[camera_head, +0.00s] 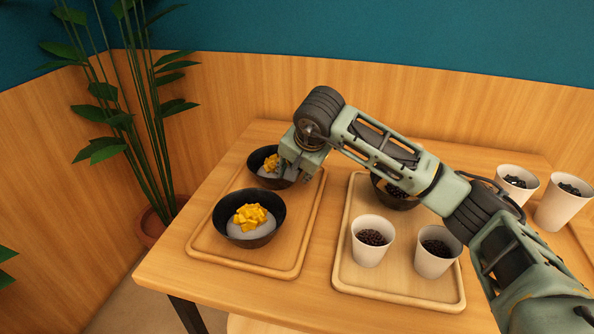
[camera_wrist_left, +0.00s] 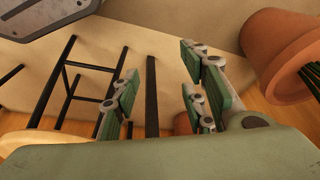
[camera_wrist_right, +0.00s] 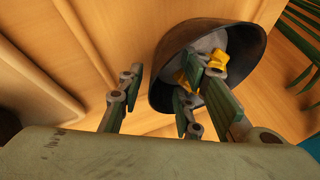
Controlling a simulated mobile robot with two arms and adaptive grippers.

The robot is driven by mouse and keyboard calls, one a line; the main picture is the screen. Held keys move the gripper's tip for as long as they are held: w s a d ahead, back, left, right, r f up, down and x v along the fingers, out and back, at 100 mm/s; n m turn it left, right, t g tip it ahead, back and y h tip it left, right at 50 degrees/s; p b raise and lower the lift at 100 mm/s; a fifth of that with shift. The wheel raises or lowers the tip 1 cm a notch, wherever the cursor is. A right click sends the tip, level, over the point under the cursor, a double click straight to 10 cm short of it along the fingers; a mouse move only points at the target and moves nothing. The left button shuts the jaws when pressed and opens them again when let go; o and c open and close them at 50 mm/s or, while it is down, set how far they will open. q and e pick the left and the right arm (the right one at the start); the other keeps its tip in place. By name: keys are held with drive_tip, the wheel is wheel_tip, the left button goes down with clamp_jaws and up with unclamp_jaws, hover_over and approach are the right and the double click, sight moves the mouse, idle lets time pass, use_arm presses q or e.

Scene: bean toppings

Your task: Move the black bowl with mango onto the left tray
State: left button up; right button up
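Two black bowls with white filling and yellow mango cubes are on the left wooden tray (camera_head: 297,232) in the head view. The front bowl (camera_head: 228,222) stands upright near the tray's front. The back bowl (camera_head: 258,176) is partly hidden by my right gripper (camera_head: 290,177), which is at its right rim. In the right wrist view, my right gripper (camera_wrist_right: 160,105) has its fingers apart, one side outside the bowl (camera_wrist_right: 162,85) and the other over its inside. My left gripper (camera_wrist_left: 160,95) is open and empty in the left wrist view, away from the table and out of the head view.
The right tray (camera_head: 395,285) holds two white cups (camera_head: 368,250) of dark beans and a dark bowl (camera_head: 388,200), partly behind my right arm. More white cups (camera_head: 562,205) stand at the right. A potted plant (camera_head: 150,225) is left of the table. Stool legs (camera_wrist_left: 75,80) show below my left gripper.

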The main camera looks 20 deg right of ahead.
use_arm(q)
drive_tip(key=f, duration=0.2)
drive_tip(key=f+p, duration=0.1)
drive_tip(key=f, duration=0.1)
drive_tip(key=shift+s+f, duration=0.2)
drive_tip(key=shift+f, duration=0.15)
use_arm(e)
drive_tip(key=v, duration=1.1)
